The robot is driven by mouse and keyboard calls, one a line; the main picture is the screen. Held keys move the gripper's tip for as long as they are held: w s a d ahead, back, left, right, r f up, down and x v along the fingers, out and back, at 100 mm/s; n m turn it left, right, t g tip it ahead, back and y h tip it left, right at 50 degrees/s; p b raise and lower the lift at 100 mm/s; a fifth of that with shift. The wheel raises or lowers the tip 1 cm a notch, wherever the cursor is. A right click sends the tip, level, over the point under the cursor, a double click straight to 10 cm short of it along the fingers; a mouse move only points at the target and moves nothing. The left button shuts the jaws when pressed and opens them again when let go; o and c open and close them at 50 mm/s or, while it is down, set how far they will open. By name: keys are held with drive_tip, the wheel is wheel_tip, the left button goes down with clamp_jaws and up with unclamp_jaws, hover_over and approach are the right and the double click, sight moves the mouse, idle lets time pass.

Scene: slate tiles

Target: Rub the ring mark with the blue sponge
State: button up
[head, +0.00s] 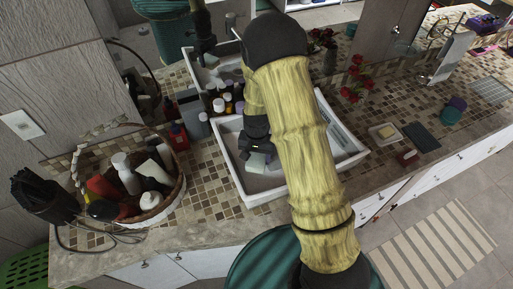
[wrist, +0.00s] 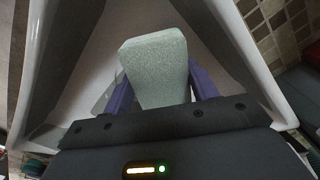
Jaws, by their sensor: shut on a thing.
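My gripper (head: 256,143) is inside the white basin (head: 258,199), pointing down near its left side. It is shut on a pale grey-green sponge (head: 258,162), which looks more green than blue. In the wrist view the sponge (wrist: 155,68) sits between the two purple fingers of my gripper (wrist: 155,90), with its broad end showing beyond them. The basin's grey inner walls surround it there. I cannot tell whether the sponge touches the basin floor. I cannot make out a ring mark in either view; the sponge and arm hide part of the basin.
A wicker basket (head: 160,212) of bottles stands left of the basin, beside a black hairdryer-like object (head: 45,197). Several small bottles stand behind the basin. Red flowers (head: 356,80), a soap dish (head: 385,134) and a dark mat (head: 421,137) lie to the right. Tiled counter shows between them.

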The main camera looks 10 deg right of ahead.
wheel_tip(320, 180, up, 2)
drive_tip(key=shift+w+r+p, duration=0.15)
drive_tip(key=shift+r+p, duration=0.05)
drive_tip(key=shift+p, duration=0.5)
drive_tip(key=shift+s+a+r, duration=0.1)
drive_tip(key=shift+s+r, duration=0.05)
drive_tip(key=shift+s, duration=0.05)
drive_tip(key=shift+d, duration=0.2)
drive_tip(key=shift+a, duration=0.1)
